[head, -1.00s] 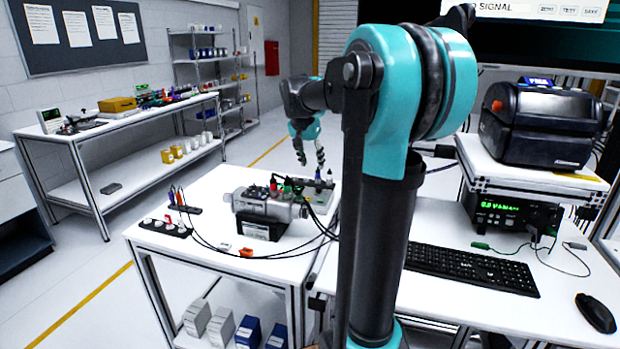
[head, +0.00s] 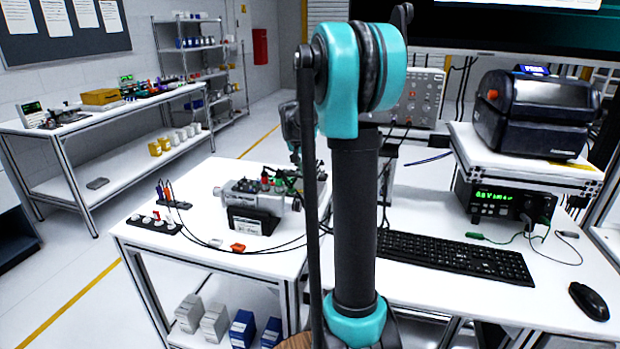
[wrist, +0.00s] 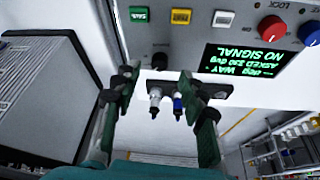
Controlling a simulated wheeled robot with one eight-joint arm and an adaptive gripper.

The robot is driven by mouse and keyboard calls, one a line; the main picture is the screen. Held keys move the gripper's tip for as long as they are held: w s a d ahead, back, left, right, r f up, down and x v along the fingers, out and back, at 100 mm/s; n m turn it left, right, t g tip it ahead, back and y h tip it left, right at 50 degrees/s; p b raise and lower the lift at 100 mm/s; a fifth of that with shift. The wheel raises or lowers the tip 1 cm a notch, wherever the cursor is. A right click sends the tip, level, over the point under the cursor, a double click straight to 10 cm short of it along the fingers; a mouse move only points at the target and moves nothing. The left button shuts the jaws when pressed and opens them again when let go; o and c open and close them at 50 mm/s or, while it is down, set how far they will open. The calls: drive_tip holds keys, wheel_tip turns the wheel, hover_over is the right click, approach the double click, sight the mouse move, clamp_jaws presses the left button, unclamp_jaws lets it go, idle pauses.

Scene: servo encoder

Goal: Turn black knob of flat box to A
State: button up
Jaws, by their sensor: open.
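My gripper (wrist: 160,88) is open in the wrist view, with one dark finger on each side and nothing between the pads. Ahead of it is a pale panel (wrist: 225,22) with a lit green display, seen upside down and reading "NO SIGNAL". A small dark knob-like part (wrist: 160,61) lies between the fingertips, apart from them as far as I can see; I cannot make out its marks or the letter A. I cannot tell for sure whether this panel is the flat box. In the head view my gripper (head: 294,158) is small and partly hidden by my arm.
A red knob (wrist: 271,29), a blue knob (wrist: 309,34) and coloured keys (wrist: 180,16) sit on the panel. White and blue plugs (wrist: 178,102) stand near the fingers. A grey motor unit (head: 246,192) with cables stands on the white table. A keyboard (head: 455,256) lies at right.

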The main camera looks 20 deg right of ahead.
sight(311, 180)
drive_tip(key=shift+x, duration=1.95)
drive_tip(key=shift+c, duration=0.4)
clamp_jaws()
